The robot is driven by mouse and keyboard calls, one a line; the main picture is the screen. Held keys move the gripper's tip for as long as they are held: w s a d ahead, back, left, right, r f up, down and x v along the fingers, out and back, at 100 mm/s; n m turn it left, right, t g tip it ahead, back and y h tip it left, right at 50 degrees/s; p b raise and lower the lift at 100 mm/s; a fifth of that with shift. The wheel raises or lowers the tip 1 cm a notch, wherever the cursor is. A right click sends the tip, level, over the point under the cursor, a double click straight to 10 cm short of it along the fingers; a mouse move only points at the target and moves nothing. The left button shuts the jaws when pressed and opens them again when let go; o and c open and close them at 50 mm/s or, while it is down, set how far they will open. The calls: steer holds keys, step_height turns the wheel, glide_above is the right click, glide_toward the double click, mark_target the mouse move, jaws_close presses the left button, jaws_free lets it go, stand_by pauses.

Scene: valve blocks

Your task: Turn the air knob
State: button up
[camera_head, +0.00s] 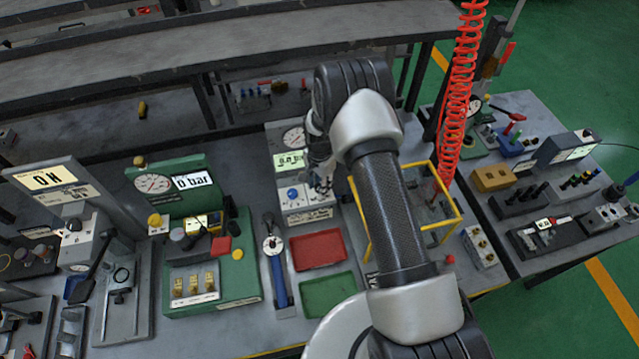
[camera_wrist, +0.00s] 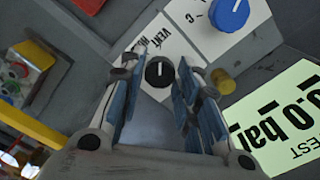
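A black knob with a white pointer line (camera_wrist: 159,72) sits on a light panel in the wrist view, beside printed lettering that includes "VENT". My gripper (camera_wrist: 160,88) is open, with one finger on each side of this knob; I cannot tell whether they touch it. A blue knob (camera_wrist: 227,13) is on the same panel, and it also shows in the head view (camera_head: 292,193). No label reading "air" is legible. In the head view my arm reaches over the bench, and the black knob is hidden near my gripper (camera_head: 322,182).
A pale display (camera_wrist: 280,115) reading about 0.0 bar and a brass-coloured fitting (camera_wrist: 223,81) are close to the right finger. A yellow frame (camera_head: 440,232) stands right of the panel. Red (camera_head: 318,250) and green (camera_head: 328,295) trays lie in front.

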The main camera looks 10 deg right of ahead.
steer(key=c, duration=0.5)
steer(key=shift+c, duration=0.2)
steer(key=shift+n, duration=0.3)
steer(key=n+b, duration=0.2)
steer(key=shift+f+n+b, duration=0.15)
steer(key=shift+n+b, duration=0.15)
steer(key=n+b, duration=0.2)
steer(key=n, duration=0.2)
steer(key=n+b, duration=0.2)
steer(key=n, duration=0.3)
steer(key=shift+n+b, duration=0.3)
steer(key=shift+n, duration=0.1)
steer(key=n+b, duration=0.1)
steer(key=n, duration=0.3)
steer(key=shift+n, duration=0.4)
steer(key=o, duration=1.1)
